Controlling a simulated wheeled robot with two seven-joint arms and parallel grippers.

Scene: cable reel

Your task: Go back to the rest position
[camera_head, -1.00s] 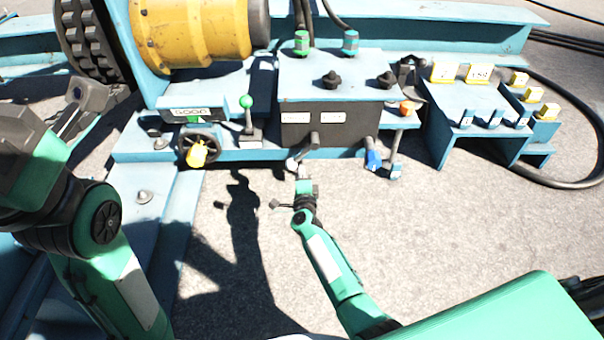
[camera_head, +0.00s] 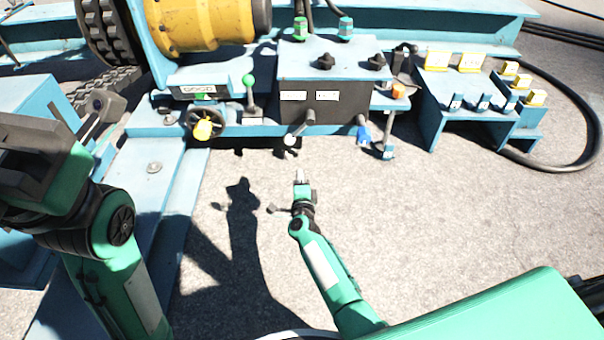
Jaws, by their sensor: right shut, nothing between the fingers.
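My right gripper (camera_head: 299,176) is at the end of the green arm in the middle of the view. It is shut and empty, over bare grey ground. It is apart from the control box (camera_head: 322,80) and the grey lever (camera_head: 299,130) on the box's front. My left arm (camera_head: 112,225) comes in at the left edge, bent and large in the view.
The blue machine carries a yellow drum (camera_head: 200,25), a green-knobbed lever (camera_head: 249,85), a handwheel (camera_head: 206,122) and a blue-handled lever (camera_head: 363,133). A stepped blue stand (camera_head: 460,88) and black cable (camera_head: 594,140) are at right. Ground in front is clear.

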